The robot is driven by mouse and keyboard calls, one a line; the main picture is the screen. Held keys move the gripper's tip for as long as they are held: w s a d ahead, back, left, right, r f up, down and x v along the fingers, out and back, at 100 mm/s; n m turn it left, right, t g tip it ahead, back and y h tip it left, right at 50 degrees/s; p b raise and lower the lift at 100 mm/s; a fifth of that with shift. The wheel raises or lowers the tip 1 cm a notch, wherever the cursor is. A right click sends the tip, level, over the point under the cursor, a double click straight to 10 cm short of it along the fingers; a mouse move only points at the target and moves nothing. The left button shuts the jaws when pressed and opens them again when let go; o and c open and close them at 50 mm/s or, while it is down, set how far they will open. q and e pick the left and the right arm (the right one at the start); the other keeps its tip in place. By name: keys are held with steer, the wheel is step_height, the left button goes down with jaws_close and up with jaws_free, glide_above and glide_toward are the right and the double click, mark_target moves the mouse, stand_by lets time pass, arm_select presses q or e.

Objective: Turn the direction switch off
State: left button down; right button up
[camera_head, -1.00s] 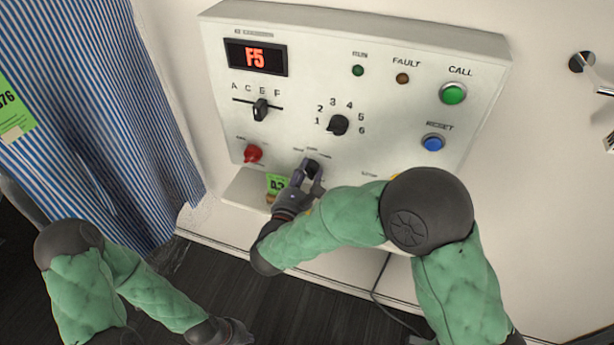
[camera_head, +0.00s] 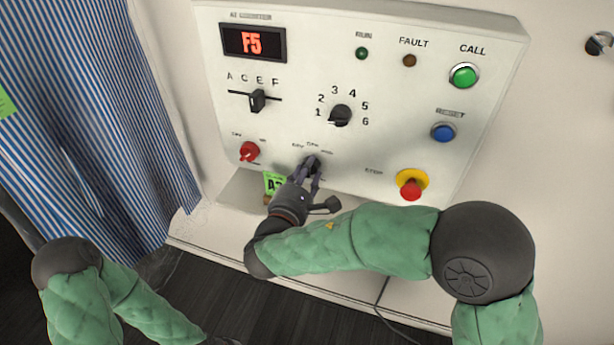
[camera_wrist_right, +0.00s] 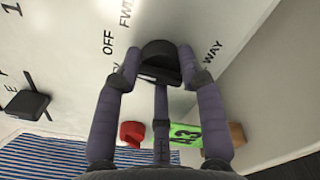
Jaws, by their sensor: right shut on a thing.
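The direction switch is a black rotary knob on the panel's lower middle, with FWD and OFF printed by it. In the head view the knob (camera_head: 313,163) is partly covered by my fingers. In the right wrist view the knob (camera_wrist_right: 158,50) sits between the fingertips. My right gripper (camera_head: 309,170) is shut on it, with a finger on either side. I cannot clearly tell which mark the knob points to. My left arm shows at the bottom left, but its gripper is outside the picture.
The panel (camera_head: 400,100) also carries a red switch (camera_head: 249,151), a slider (camera_head: 257,100), a numbered dial (camera_head: 340,115), a green button (camera_head: 464,75), a blue button (camera_head: 443,132) and a red stop button (camera_head: 411,186). A green tag (camera_head: 273,183) is beside my right gripper. A striped cloth (camera_head: 85,120) hangs left.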

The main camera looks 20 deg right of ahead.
steer(key=shift+f, duration=0.1)
stand_by(0.3)
steer(key=o, duration=1.1)
steer(key=shift+o, duration=0.2)
steer(key=v, duration=1.2)
